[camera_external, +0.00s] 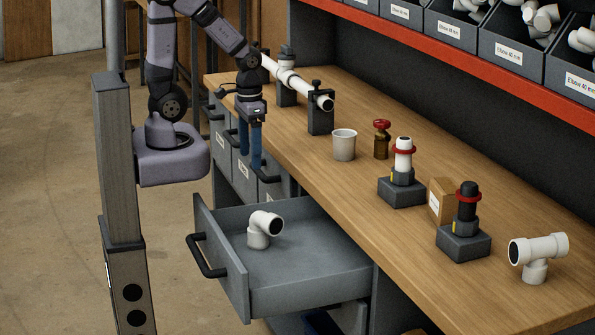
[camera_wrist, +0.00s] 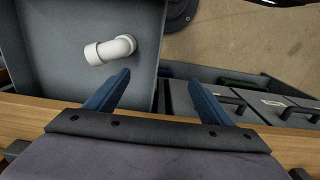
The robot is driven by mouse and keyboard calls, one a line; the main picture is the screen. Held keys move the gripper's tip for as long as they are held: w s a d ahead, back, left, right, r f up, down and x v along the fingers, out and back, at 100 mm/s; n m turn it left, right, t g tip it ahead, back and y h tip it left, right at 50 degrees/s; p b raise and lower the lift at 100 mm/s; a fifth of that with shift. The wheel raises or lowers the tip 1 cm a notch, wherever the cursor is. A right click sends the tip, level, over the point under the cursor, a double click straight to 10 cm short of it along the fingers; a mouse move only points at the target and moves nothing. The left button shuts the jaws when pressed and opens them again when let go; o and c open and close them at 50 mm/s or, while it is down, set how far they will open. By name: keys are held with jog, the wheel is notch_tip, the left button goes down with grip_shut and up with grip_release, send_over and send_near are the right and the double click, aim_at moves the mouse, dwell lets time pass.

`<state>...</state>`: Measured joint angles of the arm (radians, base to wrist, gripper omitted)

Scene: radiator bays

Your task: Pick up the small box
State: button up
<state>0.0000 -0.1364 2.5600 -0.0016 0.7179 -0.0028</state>
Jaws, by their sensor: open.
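The small box (camera_external: 441,201) is brown cardboard with a pale label. It stands on the workbench toward the right, between two dark fixture blocks, and the right-hand fixture partly hides it. It does not show in the wrist view. My gripper (camera_external: 255,160) points down at the bench's front edge, above and beyond the open drawer, far to the left of the box. In the wrist view its two blue fingers (camera_wrist: 160,92) are spread apart with nothing between them.
An open grey drawer (camera_external: 295,280) juts out, holding a white elbow (camera_external: 264,230); the wrist view shows this elbow (camera_wrist: 110,49) too. On the bench are a clamped white pipe (camera_external: 300,88), a white cup (camera_external: 344,145), a brass valve (camera_external: 381,140), two fixtures (camera_external: 402,190) (camera_external: 464,242) and a white tee (camera_external: 537,256).

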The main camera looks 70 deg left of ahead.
jog(key=o, duration=0.5)
